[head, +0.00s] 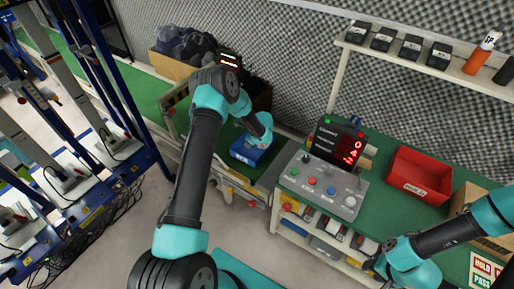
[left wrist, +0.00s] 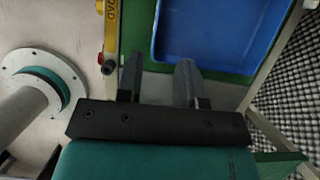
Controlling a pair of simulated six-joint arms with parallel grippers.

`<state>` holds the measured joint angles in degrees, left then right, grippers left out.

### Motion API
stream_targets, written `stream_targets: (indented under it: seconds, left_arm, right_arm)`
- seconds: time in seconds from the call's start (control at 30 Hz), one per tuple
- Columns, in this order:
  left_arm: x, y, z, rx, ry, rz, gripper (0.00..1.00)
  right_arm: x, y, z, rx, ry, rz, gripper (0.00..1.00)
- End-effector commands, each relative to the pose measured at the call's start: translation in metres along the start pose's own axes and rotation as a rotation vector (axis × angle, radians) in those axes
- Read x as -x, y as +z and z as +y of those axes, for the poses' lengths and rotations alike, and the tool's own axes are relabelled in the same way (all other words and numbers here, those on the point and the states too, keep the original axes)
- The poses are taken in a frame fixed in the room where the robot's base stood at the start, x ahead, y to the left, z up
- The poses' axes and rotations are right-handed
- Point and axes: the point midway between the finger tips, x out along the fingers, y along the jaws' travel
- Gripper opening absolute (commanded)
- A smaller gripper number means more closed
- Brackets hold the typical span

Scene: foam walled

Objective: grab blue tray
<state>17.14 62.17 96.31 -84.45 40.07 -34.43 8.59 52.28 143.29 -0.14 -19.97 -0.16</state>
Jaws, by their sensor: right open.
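The blue tray (head: 249,152) lies on the green surface left of the control box in the head view, partly covered by my left wrist. In the left wrist view the blue tray (left wrist: 222,28) is large at the top, and it looks empty where it shows. My left gripper (left wrist: 159,62) is open, its two dark fingers apart at the tray's near left corner. I cannot tell whether they touch it. In the head view my left fingers are hidden. My right gripper (head: 374,263) is open at the lower right, far from the blue tray.
A control box (head: 322,186) with a red display stands right of the blue tray. A red tray (head: 420,174) and a cardboard box (head: 470,205) sit further right on the green bench. A yellow strip (left wrist: 112,30) runs beside the tray. A blue rack (head: 80,140) stands at left.

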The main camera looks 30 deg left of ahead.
Motion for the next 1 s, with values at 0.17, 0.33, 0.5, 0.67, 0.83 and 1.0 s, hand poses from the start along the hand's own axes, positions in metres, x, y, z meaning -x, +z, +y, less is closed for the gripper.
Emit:
stream_targets:
  seconds: [0.17, 0.33, 0.5, 0.67, 0.83, 1.0]
  left_arm:
    - [-0.004, -0.001, 0.0, 0.001, 0.001, 0.002, 0.34]
    - [-0.024, -0.001, 0.001, 0.003, 0.003, 0.004, 0.34]
    - [-0.053, -0.001, 0.002, 0.004, 0.003, 0.003, 0.34]
    - [-0.08, -0.002, 0.002, 0.003, 0.003, 0.003, 0.34]
    - [-0.107, -0.002, 0.001, 0.003, 0.002, 0.004, 0.34]
    - [-0.122, -0.002, 0.001, 0.003, 0.001, 0.003, 0.34]
  right_arm:
    - [0.0, 0.0, 0.0, 0.0, 0.0, 0.0, 0.43]
    - [0.0, 0.0, 0.0, 0.0, 0.0, 0.0, 0.43]
    - [0.0, 0.0, 0.0, 0.0, 0.0, 0.0, 0.43]
    - [0.0, 0.0, 0.0, 0.0, 0.0, 0.0, 0.43]
    - [0.0, 0.0, 0.0, 0.0, 0.0, 0.0, 0.43]
    - [0.0, 0.0, 0.0, 0.0, 0.0, 0.0, 0.43]
